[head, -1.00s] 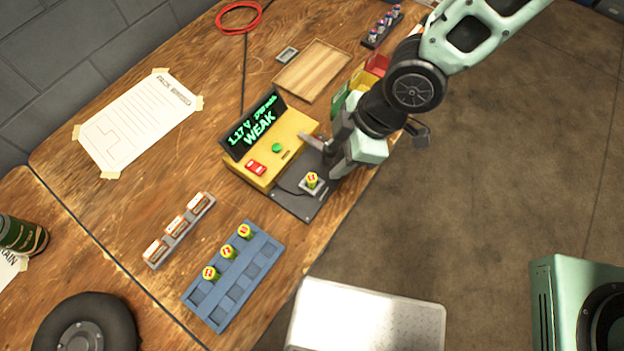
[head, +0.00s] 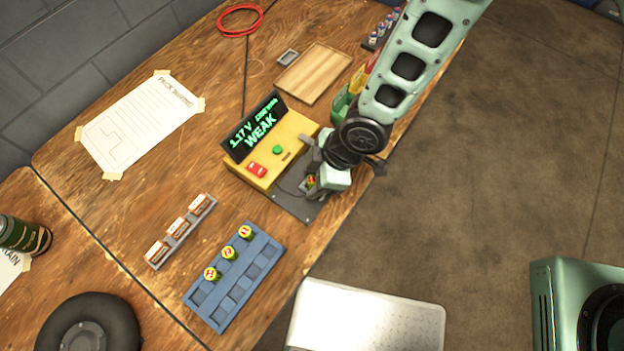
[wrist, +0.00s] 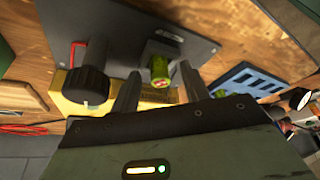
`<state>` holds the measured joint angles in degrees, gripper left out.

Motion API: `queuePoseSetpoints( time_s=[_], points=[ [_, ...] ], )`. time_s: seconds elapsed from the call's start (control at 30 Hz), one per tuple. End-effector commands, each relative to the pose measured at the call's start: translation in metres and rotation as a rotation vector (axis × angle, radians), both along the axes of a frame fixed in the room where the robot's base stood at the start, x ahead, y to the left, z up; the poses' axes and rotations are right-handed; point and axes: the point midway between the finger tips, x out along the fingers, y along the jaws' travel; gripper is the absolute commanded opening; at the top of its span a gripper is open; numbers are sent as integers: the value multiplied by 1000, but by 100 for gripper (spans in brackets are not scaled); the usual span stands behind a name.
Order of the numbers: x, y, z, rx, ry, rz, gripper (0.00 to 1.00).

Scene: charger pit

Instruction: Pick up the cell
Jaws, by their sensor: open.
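The cell (head: 311,181) is a small yellow-green cylinder with a red mark on top, standing in a holder on the dark plate of the yellow tester (head: 268,165). In the wrist view the cell (wrist: 160,68) shows between the two fingers, nearer the right one. My gripper (head: 313,168) is over the plate, close to the cell, and partly hides it in the head view. In the wrist view my gripper (wrist: 160,95) is open, with its fingers apart and no contact visible. The tester's display reads 1.17 V and WEAK.
A blue rack (head: 236,276) holds several similar cells. A grey strip (head: 180,233) with orange-and-white pieces lies left of it. A wooden tray (head: 313,72) and green, yellow and red bins (head: 342,103) are behind the tester. The table edge runs just right of the plate.

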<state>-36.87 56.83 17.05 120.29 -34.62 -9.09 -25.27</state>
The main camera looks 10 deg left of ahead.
Motion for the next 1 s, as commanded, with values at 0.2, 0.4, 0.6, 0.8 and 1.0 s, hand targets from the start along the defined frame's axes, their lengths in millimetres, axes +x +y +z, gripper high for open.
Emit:
queuePoseSetpoints(
  time_s=[0.2, 0.4, 0.6, 0.8, 1.0],
  points=[
    [0, 0, 0, 0, 0, 0, 12],
    [0, 0, 0, 0, 0, 0, 0],
    [0, 0, 5, 1, -1, 0, 0],
    [2, 0, 36, 4, -2, -3, 0],
    [1, 0, 75, 4, -2, -2, 0]
  ],
)
